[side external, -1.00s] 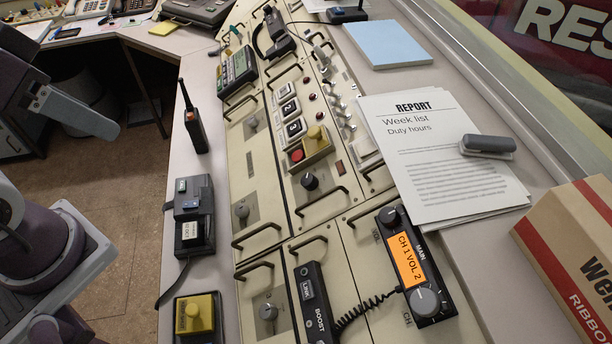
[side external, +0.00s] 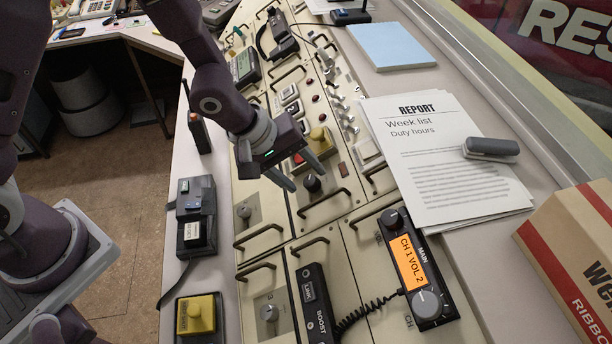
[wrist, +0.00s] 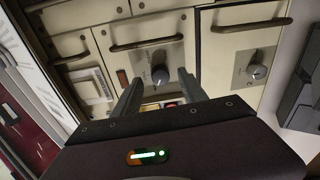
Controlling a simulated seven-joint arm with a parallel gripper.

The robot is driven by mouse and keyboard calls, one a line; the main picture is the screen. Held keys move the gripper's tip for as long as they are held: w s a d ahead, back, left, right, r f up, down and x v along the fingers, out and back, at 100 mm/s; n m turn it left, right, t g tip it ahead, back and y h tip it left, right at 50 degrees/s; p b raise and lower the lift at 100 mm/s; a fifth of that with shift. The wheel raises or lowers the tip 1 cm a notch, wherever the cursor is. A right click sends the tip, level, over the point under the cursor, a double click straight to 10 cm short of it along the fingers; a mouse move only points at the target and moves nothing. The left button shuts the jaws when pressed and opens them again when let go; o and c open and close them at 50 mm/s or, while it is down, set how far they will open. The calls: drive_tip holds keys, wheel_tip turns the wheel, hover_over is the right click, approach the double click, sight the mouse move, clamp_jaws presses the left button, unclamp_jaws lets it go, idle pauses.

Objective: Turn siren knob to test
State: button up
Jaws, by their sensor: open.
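A black knob (side external: 312,183) with a pointer stands on a beige console panel, in front of a yellow button. In the wrist view the black knob (wrist: 160,76) sits on a grey plate with markings too small to read. Its siren label cannot be read. My gripper (side external: 309,186) is open and points down over this panel. In the wrist view its two fingers (wrist: 160,84) lie to either side of the knob, with nothing between them touching it visibly. How high the fingertips are above the panel is hard to tell.
Bar handles (side external: 322,200) stand up around the knob. A second knob (wrist: 257,73) is on the neighbouring panel. A yellow button (side external: 318,136) and a red button are close behind my gripper. A radio unit (side external: 418,265) with a coiled cord is in front.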

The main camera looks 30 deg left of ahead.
drive_tip(key=shift+x, duration=1.05)
clamp_jaws()
